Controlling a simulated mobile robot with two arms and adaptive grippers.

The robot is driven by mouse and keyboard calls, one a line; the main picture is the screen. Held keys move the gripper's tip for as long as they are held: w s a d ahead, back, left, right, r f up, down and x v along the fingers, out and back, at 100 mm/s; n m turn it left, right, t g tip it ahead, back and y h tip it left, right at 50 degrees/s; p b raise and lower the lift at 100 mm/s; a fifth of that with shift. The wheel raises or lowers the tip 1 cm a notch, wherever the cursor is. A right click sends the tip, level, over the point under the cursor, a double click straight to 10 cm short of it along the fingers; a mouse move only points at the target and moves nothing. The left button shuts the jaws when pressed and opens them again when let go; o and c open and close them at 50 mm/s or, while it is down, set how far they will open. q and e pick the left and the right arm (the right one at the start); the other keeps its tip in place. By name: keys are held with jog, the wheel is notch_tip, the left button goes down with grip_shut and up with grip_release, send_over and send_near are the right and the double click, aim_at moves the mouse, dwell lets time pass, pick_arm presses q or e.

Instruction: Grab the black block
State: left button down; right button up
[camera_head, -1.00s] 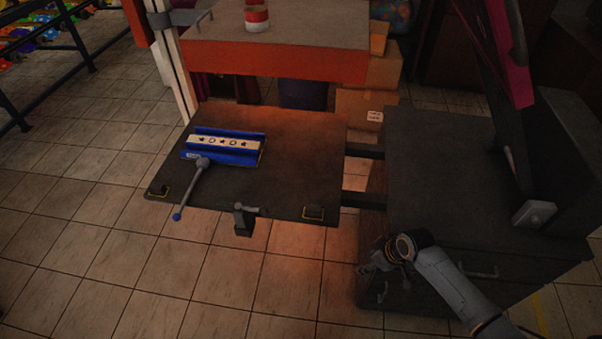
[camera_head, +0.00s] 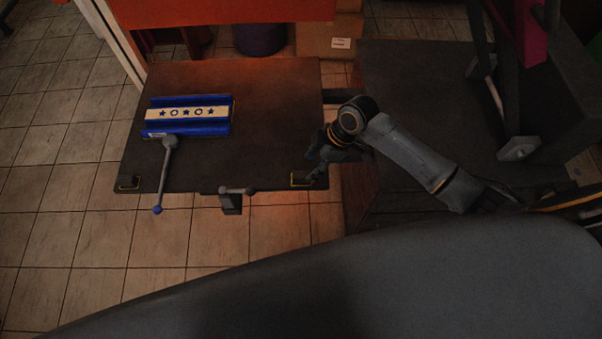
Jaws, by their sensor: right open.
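A small black block with a yellow outline (camera_head: 301,180) lies at the front right corner of the dark table plate (camera_head: 200,72). A similar dark block with a yellow outline (camera_head: 129,182) lies at the front left corner. My right gripper (camera_head: 315,167) is open, just above and right of the right corner block. Its fingers are dark and small in the view, and I cannot tell whether they touch the block. My left gripper is not in view.
A blue holder with a starred pale strip (camera_head: 188,114) sits on the plate, with a grey lever (camera_head: 165,172) in front. A clamp handle (camera_head: 232,196) juts from the front edge. A dark cabinet (camera_head: 415,90) stands at the right. The plate's middle is clear.

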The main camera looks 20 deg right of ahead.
aim_at(302, 174)
jog(key=shift+w+a+f, duration=0.1)
jog(key=shift+f, duration=0.2)
jog(key=shift+a+f+p, duration=0.25)
jog(key=shift+f+p, duration=0.15)
jog(key=shift+f, duration=0.05)
jog(key=p+x, duration=0.1)
jog(key=x, duration=0.2)
jog(key=shift+w+a+f, duration=0.1)
jog(key=shift+w, duration=0.05)
jog(key=shift+a+f, duration=0.15)
jog(key=shift+f, duration=0.3)
jog(key=shift+c, duration=0.8)
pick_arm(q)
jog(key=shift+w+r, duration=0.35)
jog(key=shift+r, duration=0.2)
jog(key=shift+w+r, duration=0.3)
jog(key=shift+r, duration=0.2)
pick_arm(e)
grip_shut()
